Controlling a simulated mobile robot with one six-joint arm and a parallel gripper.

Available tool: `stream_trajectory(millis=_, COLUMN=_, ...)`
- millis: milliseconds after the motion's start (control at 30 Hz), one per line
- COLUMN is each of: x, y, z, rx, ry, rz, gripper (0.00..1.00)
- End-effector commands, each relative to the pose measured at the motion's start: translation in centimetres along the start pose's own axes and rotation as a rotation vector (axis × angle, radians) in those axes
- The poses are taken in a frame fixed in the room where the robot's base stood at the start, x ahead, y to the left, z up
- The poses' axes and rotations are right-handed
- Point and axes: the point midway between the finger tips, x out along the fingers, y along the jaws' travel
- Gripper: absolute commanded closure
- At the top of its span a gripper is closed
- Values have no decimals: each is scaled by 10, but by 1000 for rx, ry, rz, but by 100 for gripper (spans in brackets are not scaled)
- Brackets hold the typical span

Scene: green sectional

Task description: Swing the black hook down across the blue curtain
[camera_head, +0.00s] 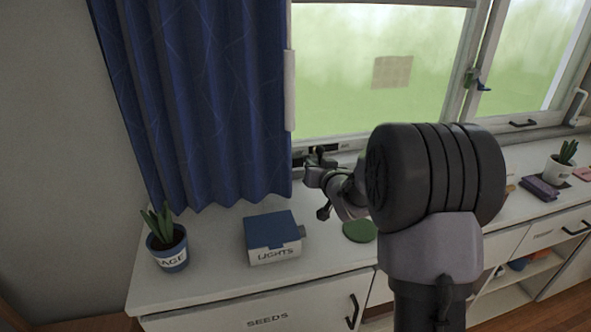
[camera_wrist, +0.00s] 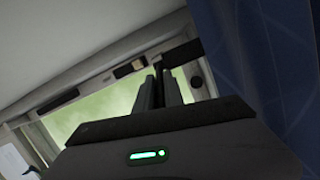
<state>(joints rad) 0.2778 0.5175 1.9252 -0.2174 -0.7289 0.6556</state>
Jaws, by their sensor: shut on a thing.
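The blue curtain (camera_head: 205,100) hangs at the left of the window; its folds also fill the right side of the wrist view (camera_wrist: 270,60). My gripper (camera_head: 314,163) is at the lower left corner of the window frame, just right of the curtain's lower edge. In the wrist view its two dark fingers (camera_wrist: 167,88) are close together, with a black piece, seemingly the black hook (camera_wrist: 182,53), at their tips. The gripper is shut on it, though the grip itself is mostly hidden. Most of the hook's shape is hidden in the head view.
The white counter (camera_head: 205,275) runs below the window. On it stand a potted plant (camera_head: 167,247) at the left, a blue-lidded box (camera_head: 273,240) marked LIGHTS and a green disc (camera_head: 359,231). A purple item (camera_head: 540,188) and another plant (camera_head: 561,165) are at the right.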

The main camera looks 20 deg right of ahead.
Motion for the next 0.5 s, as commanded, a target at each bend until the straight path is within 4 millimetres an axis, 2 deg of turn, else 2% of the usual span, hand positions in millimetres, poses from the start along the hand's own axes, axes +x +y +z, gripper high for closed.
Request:
stream_trajectory(millis=33, x=2, y=0, z=10, rx=0, ry=18, rz=-6, gripper=100)
stream_trajectory(millis=500, x=0, y=2, z=13, rx=-3, ry=152, rz=-29, gripper=100)
